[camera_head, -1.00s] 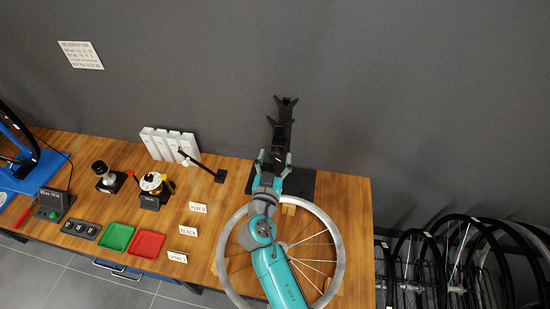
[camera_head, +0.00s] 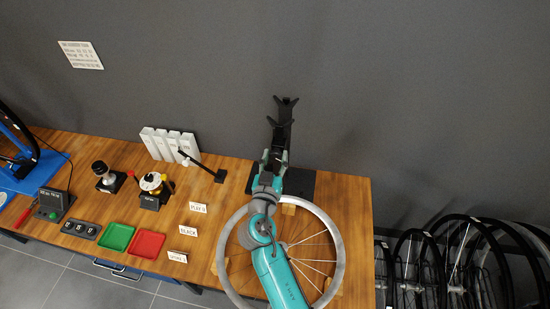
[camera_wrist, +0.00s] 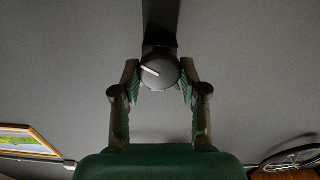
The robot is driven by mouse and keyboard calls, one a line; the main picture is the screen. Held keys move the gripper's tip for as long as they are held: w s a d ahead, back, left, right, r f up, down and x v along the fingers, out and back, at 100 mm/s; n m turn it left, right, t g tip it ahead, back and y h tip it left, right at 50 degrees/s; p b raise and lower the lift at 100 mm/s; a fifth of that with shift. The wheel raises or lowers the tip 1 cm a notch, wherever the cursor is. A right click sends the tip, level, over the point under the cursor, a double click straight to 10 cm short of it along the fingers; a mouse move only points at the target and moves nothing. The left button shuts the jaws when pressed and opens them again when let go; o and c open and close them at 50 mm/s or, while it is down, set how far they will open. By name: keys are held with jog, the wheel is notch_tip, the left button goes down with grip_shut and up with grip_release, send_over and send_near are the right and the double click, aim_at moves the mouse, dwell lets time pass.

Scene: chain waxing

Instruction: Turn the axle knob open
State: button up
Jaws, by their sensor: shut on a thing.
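The axle knob (camera_wrist: 157,71) is a dark round knob with a pale line across its face, in the middle of the wrist view. The line slants slightly, its right end lower. My gripper (camera_wrist: 160,82) has its two green-padded fingers on either side of the knob, shut on it. In the head view my gripper (camera_head: 271,166) is at the black stand (camera_head: 281,125) at the back of the bench, and my arm hides the knob there.
A silver wheel (camera_head: 340,250) lies on wooden blocks under my arm. Left of it are small labels, a red tray (camera_head: 147,244), a green tray (camera_head: 116,236) and a black tool arm (camera_head: 203,165). Bicycle wheels (camera_head: 450,260) stand in a rack at the right.

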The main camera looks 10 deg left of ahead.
jog(key=n, duration=0.6)
jog(key=shift+a, duration=0.1)
jog(key=n, duration=0.6)
jog(key=shift+a+f, duration=0.1)
jog(key=n, duration=0.6)
jog(key=shift+f+n, duration=0.15)
jog(key=shift+n, duration=0.15)
jog(key=n, duration=0.5)
jog(key=shift+f, duration=0.1)
jog(key=shift+n, duration=0.4)
jog(key=o, duration=1.1)
jog(key=shift+s, duration=0.1)
